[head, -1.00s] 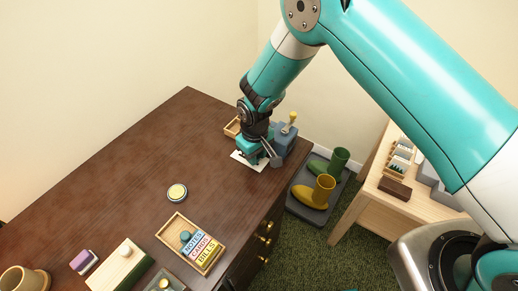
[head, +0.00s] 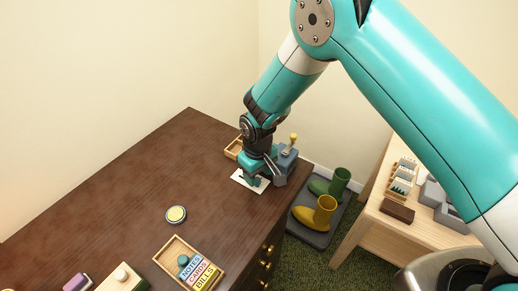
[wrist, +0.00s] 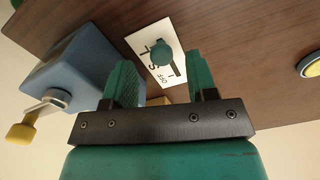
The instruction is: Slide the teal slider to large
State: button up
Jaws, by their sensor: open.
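In the wrist view the knob shows between and beyond my two teal fingertips, with no clear contact. My gripper (wrist: 162,76) is open and empty. In the head view the white plate (head: 238,181) lies on the dark desk near its far right corner, with my gripper (head: 253,180) low over it, hiding the knob and much of the plate.
A blue-grey box with a yellow-knobbed lever (head: 287,157) stands close to the right of my gripper. A small wooden tray (head: 233,149) is behind. A round yellow-topped tin (head: 176,214) and a tray of label blocks (head: 168,253) lie nearer.

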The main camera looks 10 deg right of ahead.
aim_at(258, 181)
notch_tip(258, 181, up, 15)
jog(key=b, duration=0.1)
jog(key=shift+r, duration=0.15)
dwell(0.3)
jog(key=s+d+r+y, duration=0.2)
jog(key=s+d+r, duration=0.4)
jog(key=s+r, duration=0.45)
jog(key=s+d+r+y, duration=0.1)
jog(key=s+d+r, duration=0.1)
jog(key=s, duration=0.4)
jog(key=s+d+r+y, duration=0.1)
jog(key=s+r, duration=0.1)
jog(key=s, duration=0.5)
jog(key=shift+s+d+r, duration=0.15)
jog(key=shift+s+d, duration=0.1)
jog(key=shift+d, duration=0.15)
jog(key=shift+c, duration=0.4)
dwell(0.5)
